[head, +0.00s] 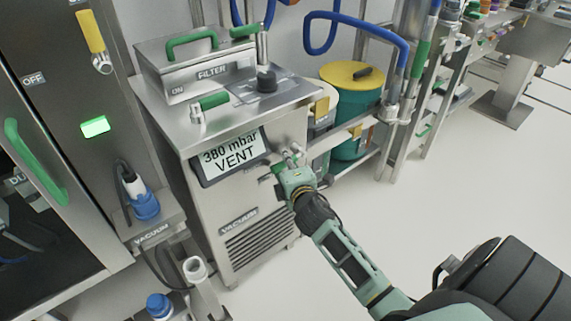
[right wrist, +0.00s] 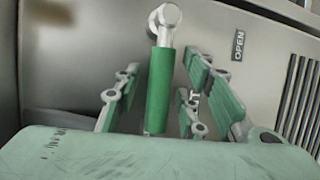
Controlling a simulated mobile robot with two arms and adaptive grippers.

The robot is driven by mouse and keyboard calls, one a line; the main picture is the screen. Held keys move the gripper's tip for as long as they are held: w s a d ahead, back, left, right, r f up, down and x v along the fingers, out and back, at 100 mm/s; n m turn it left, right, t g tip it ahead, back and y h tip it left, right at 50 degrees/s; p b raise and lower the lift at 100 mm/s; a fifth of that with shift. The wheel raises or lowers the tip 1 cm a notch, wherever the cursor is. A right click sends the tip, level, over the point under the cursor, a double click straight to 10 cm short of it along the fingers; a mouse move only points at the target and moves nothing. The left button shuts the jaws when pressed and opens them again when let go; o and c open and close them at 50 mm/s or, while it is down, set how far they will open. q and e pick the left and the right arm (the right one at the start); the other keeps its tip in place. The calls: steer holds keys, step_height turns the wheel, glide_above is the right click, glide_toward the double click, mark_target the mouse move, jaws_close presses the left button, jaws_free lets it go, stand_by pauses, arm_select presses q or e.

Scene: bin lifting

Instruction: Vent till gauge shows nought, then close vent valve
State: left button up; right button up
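The gauge display (head: 235,155) on the front of the steel vacuum cabinet reads "380 mbar VENT". My right gripper (head: 289,160) is at the cabinet's front face, just right of the display. In the right wrist view, the vent valve's green handle (right wrist: 159,90) extends from a metal pivot toward my palm. It lies between the green finger pads of my right gripper (right wrist: 160,100), with a visible gap on both sides, so the gripper is open around it. An "OPEN" label (right wrist: 238,45) is on the panel to the right of the handle. My left gripper is not in view.
A filter box (head: 205,72) with green handles sits on the cabinet (head: 225,120). A green drum with a yellow lid (head: 350,75) and piping stand behind to the right. A dark-windowed cabinet with a green handle (head: 35,160) is at left.

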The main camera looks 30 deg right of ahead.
jaws_close()
stand_by(0.3)
stand_by(0.3)
